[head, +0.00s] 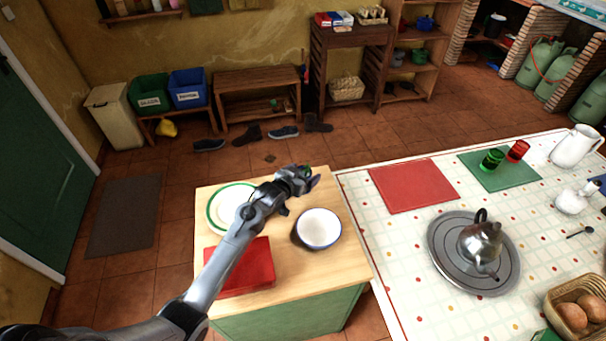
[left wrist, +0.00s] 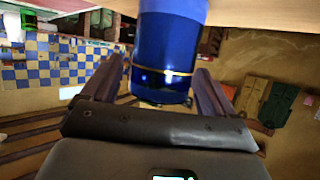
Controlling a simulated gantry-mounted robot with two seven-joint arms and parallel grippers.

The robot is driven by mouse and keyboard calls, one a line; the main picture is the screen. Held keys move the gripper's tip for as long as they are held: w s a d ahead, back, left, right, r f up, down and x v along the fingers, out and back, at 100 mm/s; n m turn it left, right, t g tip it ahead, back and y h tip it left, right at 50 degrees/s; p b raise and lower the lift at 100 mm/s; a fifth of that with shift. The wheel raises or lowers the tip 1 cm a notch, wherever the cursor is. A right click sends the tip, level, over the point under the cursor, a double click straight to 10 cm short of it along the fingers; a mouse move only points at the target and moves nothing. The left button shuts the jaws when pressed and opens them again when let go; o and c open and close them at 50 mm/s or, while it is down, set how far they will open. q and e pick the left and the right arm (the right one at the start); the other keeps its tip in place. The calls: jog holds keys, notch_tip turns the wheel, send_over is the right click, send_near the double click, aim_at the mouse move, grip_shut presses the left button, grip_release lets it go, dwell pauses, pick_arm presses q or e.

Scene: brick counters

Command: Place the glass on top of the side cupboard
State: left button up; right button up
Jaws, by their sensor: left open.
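The side cupboard (head: 345,262) has a pale wooden top and green sides. My left gripper (head: 312,178) is over the far right part of its top, near the edge. In the left wrist view a blue glass (left wrist: 170,42) with a thin gold band lies between the two open fingers of my left gripper (left wrist: 162,75). A wooden surface shows behind the glass at the top of that view; whether the glass touches it I cannot tell. In the head view the gripper hides the glass. My right gripper is out of view.
On the cupboard top are a green-rimmed plate (head: 222,207), a white bowl (head: 319,228) and a red box (head: 255,270). The tiled counter (head: 400,245) adjoins at right, with a kettle (head: 480,243), a green glass (head: 492,160) and a red glass (head: 517,151).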

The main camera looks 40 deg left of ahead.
pick_arm(q)
jog(key=a+p+v, duration=0.1)
jog(key=p+v, duration=0.1)
jog(key=v, duration=0.5)
jog(key=shift+s+d+r, duration=0.15)
jog(key=shift+s+d, duration=0.1)
jog(key=shift+d, duration=0.25)
